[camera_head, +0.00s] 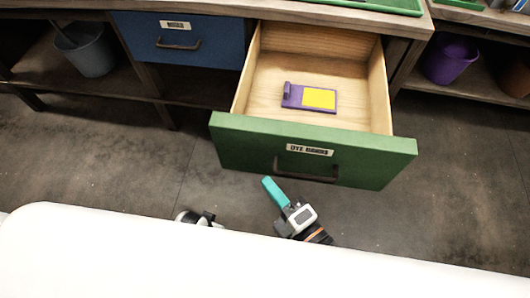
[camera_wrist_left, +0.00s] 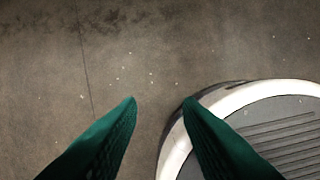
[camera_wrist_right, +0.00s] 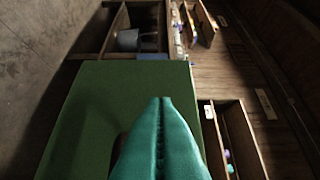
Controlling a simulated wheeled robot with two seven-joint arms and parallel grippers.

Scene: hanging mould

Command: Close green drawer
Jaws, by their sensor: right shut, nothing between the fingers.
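The green drawer (camera_head: 230,150) is pulled far out of the bench, with a dark handle (camera_head: 306,170) and a label on its front. Inside it lies a purple object with a yellow face (camera_head: 318,98). My right gripper (camera_head: 270,184) is shut and empty, just in front of the drawer's front, left of the handle. In the right wrist view its teal fingers (camera_wrist_right: 160,105) meet before the green front (camera_wrist_right: 85,125); I cannot tell whether they touch it. My left gripper (camera_wrist_left: 160,105) is open and empty above the floor in the left wrist view.
A blue drawer (camera_head: 215,50) to the left is shut. A grey bucket (camera_head: 88,52) and a purple bucket (camera_head: 448,60) stand on the lower shelves either side. The bench top (camera_head: 300,12) bears a green tray (camera_head: 385,5). The floor (camera_head: 90,165) before the bench is clear.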

